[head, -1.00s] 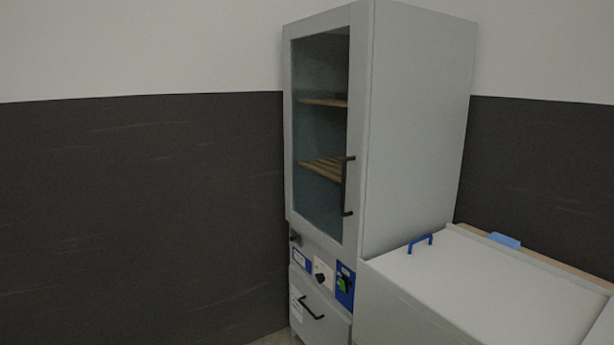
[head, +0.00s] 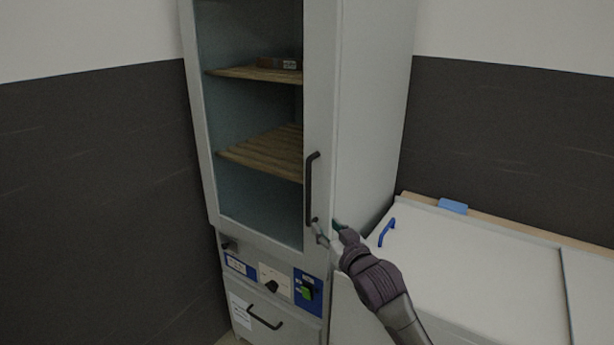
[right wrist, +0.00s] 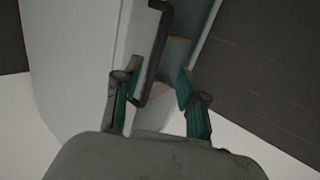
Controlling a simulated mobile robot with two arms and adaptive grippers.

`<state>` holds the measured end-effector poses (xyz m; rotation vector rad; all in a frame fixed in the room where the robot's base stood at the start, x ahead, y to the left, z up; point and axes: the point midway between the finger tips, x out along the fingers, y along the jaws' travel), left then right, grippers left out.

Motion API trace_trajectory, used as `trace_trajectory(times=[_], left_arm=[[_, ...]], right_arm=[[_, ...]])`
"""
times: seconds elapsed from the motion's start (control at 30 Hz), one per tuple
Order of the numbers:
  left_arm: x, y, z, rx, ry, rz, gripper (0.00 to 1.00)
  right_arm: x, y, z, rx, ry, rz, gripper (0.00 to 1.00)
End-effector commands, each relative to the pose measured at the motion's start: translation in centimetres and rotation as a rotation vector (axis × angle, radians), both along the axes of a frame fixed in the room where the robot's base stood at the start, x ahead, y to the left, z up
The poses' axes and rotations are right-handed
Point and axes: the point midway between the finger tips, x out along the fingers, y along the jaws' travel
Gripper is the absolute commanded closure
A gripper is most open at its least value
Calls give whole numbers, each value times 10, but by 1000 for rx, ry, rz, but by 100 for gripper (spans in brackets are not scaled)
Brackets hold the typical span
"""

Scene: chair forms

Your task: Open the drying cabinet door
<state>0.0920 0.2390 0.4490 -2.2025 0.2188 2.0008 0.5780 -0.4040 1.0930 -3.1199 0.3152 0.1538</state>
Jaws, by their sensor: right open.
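The drying cabinet (head: 365,110) is tall and grey, and its glass-paned door (head: 318,120) is shut. A black vertical bar handle (head: 311,188) sits on the right side of the door frame. My right gripper (head: 327,232) is open at the lower end of the handle. In the right wrist view, the handle (right wrist: 154,50) reaches down between the spread, teal-lined fingers of the right gripper (right wrist: 158,95), nearer the left finger. I cannot tell whether they touch. My left gripper is not in view.
Wooden shelves (head: 262,152) show behind the glass. A control panel with knobs (head: 272,284) and a drawer with a black handle (head: 264,318) are below the door. A dark wall panel (head: 100,200) is on the left.

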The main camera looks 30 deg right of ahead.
Motion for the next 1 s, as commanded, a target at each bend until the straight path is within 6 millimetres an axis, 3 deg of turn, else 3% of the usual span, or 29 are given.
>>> trace_trajectory(times=[0.03,0.1,0.2,0.37,0.8,1.0], left_arm=[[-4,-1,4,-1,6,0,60],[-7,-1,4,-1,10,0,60],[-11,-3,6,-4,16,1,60],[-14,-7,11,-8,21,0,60],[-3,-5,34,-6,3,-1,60],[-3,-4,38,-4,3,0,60]], right_arm=[[-4,1,27,-7,-39,2,59],[-8,2,48,-11,-73,3,59],[-7,2,60,-13,-93,4,59],[13,-2,63,-12,-96,4,59],[101,-19,62,-13,-94,4,59],[120,-23,60,-13,-93,4,59]])
